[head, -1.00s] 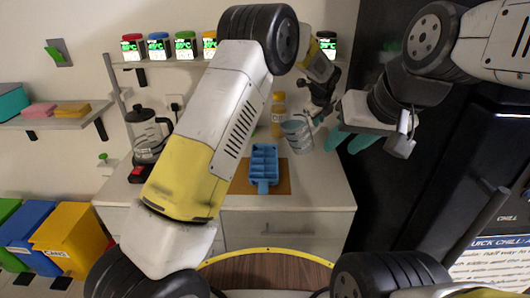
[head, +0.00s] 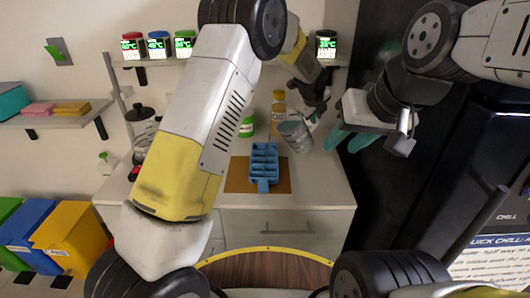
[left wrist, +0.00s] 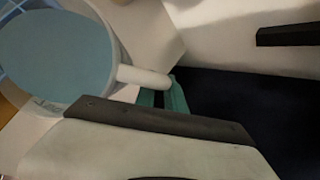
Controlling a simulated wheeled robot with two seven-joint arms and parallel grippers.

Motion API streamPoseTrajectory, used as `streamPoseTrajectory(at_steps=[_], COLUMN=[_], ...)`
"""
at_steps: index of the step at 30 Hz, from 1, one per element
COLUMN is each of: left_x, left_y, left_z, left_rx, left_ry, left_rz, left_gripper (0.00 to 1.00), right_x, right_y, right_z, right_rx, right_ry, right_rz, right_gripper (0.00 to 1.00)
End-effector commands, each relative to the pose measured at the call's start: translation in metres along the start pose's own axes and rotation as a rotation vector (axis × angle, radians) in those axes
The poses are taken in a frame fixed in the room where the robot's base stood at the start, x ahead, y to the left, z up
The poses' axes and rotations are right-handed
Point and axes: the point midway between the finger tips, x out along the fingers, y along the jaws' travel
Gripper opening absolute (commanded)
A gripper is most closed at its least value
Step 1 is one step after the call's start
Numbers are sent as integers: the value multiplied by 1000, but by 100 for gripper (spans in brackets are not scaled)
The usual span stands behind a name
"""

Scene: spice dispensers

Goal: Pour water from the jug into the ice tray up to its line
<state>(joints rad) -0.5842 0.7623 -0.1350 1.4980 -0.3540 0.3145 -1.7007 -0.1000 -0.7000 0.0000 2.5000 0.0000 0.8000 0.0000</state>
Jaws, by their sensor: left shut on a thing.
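The blue ice tray (head: 263,165) lies on a brown board on the counter. The clear grey-blue jug (head: 295,136) is held just right of the tray's far end, leaning slightly. My left gripper (head: 314,120) is behind and right of it, shut on its handle. In the left wrist view the jug (left wrist: 55,60) shows a round blue-grey surface inside, and its white handle (left wrist: 143,77) reaches the teal fingers (left wrist: 165,97). My right gripper (head: 350,139) is empty with its teal fingers apart, right of the jug. The tray's line cannot be made out.
The brown board (head: 237,176) lies under the tray. A yellow bottle (head: 278,105) and a green container (head: 247,126) stand behind it. A coffee press (head: 142,125) is at the counter's left. A dark fridge (head: 460,170) stands at the right. The counter's right front (head: 325,185) is clear.

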Motion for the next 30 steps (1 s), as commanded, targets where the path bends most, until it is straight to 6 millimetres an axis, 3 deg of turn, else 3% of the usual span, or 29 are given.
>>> streamPoseTrajectory(at_steps=[30], left_x=[-11], left_y=[4], left_z=[6], left_rx=[-34], left_ry=[1], left_rz=[-85], left_gripper=[0], right_x=[0], right_y=[0], right_z=[0], right_rx=[0], right_ry=[0], right_rz=[0], right_gripper=[36])
